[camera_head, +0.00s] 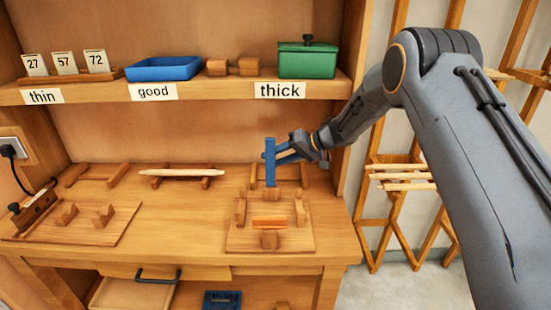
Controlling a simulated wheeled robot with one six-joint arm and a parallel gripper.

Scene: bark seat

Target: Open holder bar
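The holder is a wooden board (297,240) with several small blocks on it, at the right of the bench. A blue bar (270,165) stands upright at the back of the holder, its lower end near a small wooden block. A short orange-brown piece (269,222) lies across the holder's middle. My gripper (283,154) comes in from the right at the bar's upper half, its fingers reaching to the bar. The fingers overlap the bar in this view, so I cannot tell whether they are closed on it or only beside it.
A shelf above the bench holds a blue tray (165,68) and a green box (307,60). A pale stick (181,172) lies on a wooden rack at the bench's back. Another block-fitted board (85,222) is at left. The bench between the boards is clear.

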